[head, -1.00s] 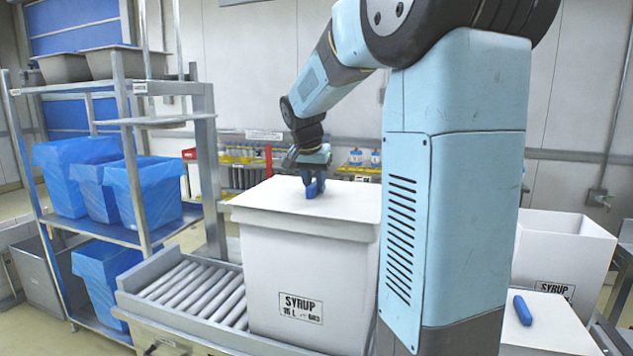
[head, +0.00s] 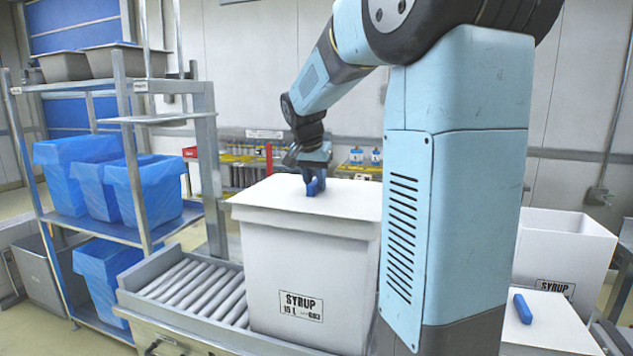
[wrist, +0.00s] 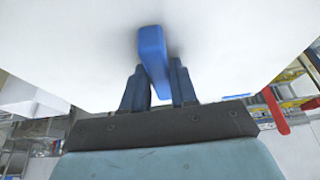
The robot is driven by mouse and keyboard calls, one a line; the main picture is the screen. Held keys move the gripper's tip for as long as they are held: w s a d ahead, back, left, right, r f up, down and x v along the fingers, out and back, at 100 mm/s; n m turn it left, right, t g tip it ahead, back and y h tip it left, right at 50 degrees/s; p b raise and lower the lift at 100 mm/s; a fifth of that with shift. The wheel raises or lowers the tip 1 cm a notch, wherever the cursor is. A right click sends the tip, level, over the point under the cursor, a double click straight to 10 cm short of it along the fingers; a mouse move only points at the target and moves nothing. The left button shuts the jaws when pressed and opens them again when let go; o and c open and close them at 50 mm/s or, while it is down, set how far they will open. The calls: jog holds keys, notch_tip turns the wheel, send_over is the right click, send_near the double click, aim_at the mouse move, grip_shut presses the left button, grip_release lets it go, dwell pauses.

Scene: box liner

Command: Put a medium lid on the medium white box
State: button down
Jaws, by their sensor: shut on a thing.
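The medium white box (head: 300,285) stands on the roller conveyor with a black "SYRUP 15 L" label on its front. A white lid (head: 270,196) covers its top and looks level, with its rim around the upper walls. My gripper (head: 314,184) points down over the lid and is shut on the lid's blue handle (wrist: 152,52). In the wrist view my gripper (wrist: 158,88) has one dark blue finger on each side of the handle, and the white lid top (wrist: 75,45) fills much of the picture. The right side of the box is hidden behind my arm.
Another white SYRUP box (head: 562,250), open on top, stands at the right. A white lid with a blue handle (head: 522,309) lies in front of it. A rack with blue-lined bins (head: 145,200) stands left. The conveyor rollers (head: 195,292) left of the box are clear.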

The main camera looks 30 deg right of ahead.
jog(key=shift+c, duration=1.6)
grip_release()
jog(key=shift+r, duration=0.1)
jog(key=shift+r, duration=4.4)
